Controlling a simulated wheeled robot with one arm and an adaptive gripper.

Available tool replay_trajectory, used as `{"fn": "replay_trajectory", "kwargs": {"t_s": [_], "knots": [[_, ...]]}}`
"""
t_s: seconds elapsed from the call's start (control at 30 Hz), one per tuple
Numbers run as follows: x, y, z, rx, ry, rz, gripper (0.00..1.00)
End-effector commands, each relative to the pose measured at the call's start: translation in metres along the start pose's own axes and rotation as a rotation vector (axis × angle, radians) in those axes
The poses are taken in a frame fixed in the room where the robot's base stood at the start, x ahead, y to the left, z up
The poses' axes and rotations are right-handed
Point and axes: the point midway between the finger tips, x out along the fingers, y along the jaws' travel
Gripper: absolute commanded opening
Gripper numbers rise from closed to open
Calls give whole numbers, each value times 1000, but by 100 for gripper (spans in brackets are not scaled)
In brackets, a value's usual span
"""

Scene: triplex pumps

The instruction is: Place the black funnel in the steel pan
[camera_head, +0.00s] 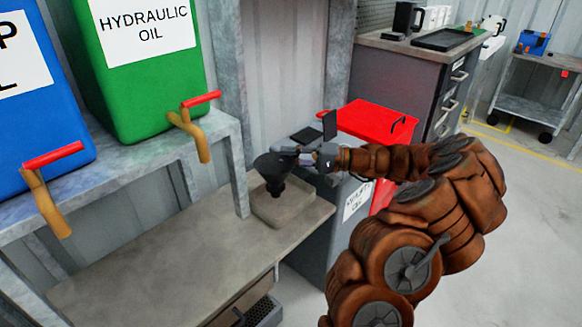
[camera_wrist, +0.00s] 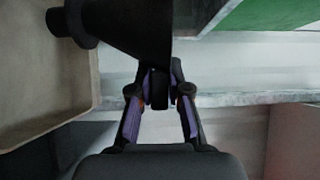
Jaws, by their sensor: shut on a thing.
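The black funnel (camera_head: 272,170) is upright, spout down, at the right end of the workbench in the head view. My gripper (camera_head: 307,157) is shut on its rim from the right. In the wrist view the funnel (camera_wrist: 125,30) fills the upper left, and my gripper's fingers (camera_wrist: 161,85) close on its edge. The steel pan (camera_head: 257,207) is a shallow tray on the bench directly below the funnel. Its inside and wall also show in the wrist view (camera_wrist: 94,75). I cannot tell whether the spout touches the pan floor.
A green hydraulic oil tank (camera_head: 140,75) and a blue tank (camera_head: 40,120) with red-handled taps stand on a shelf above the bench (camera_head: 130,270). A red-lidded bin (camera_head: 370,118) and a dark waste oil bin (camera_head: 335,215) stand right of the bench. The bench's left part is clear.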

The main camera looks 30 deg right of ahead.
Motion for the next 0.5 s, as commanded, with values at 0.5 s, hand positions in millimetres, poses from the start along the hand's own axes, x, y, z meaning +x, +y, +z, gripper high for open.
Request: {"fn": "replay_trajectory", "kwargs": {"t_s": [0.5], "knots": [[-2, 33, 0, 2, 2, 0, 0]]}}
